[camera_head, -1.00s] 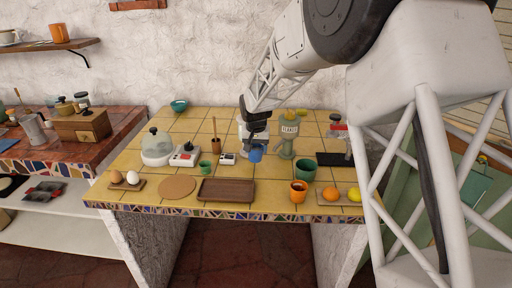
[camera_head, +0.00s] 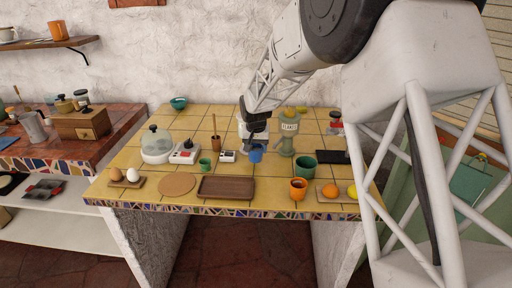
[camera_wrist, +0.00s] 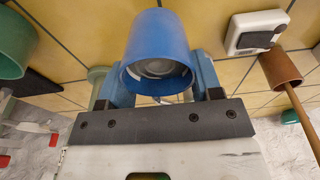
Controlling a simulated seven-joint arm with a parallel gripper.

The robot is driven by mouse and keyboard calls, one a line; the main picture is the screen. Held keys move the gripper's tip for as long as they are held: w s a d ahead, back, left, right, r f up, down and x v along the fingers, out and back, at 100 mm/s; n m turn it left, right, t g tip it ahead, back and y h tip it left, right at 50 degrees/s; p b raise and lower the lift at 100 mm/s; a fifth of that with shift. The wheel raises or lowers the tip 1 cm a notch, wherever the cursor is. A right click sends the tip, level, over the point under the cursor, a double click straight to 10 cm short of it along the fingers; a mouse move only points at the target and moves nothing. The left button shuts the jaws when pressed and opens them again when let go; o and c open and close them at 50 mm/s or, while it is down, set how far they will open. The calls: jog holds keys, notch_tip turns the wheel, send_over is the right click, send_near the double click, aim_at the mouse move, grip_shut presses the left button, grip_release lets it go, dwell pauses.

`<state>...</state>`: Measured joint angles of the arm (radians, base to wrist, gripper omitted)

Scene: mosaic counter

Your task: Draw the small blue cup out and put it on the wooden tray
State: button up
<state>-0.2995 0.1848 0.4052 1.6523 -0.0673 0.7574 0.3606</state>
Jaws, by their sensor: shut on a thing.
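My gripper (camera_head: 257,146) is shut on the cup. In the wrist view the blue cup (camera_wrist: 157,42) sits between the gripper's blue fingers (camera_wrist: 158,85), its open mouth towards the camera and a pale round inside showing. I cannot tell whether its base touches the counter. The brown wooden tray (camera_head: 226,189) lies empty at the front edge, left of the cup and nearer the front.
A green grinder-like stand (camera_head: 287,138) is close right of the cup. A dark green pot (camera_head: 302,163) and orange cup (camera_head: 298,188) stand to the right. A small switch box (camera_head: 228,156), small green cup (camera_head: 205,166) and brown pot with stick (camera_head: 215,143) stand left. Tiles between cup and tray are clear.

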aim_at(251, 154)
jog(key=shift+w+d+f, duration=0.1)
jog(key=shift+w+f, duration=0.15)
jog(key=shift+f, duration=0.5)
jog(key=shift+f, duration=0.15)
jog(key=shift+c, duration=0.6)
jog(key=shift+w+f, duration=0.15)
jog(key=shift+f, duration=0.15)
jog(key=shift+s+a, duration=0.2)
dwell(0.4)
jog(key=shift+s+a, duration=0.75)
jog(key=shift+s, duration=0.05)
jog(key=shift+s+a, duration=0.45)
jog(key=shift+s, duration=0.1)
dwell(0.3)
jog(key=shift+r, duration=0.25)
jog(key=shift+r, duration=2.75)
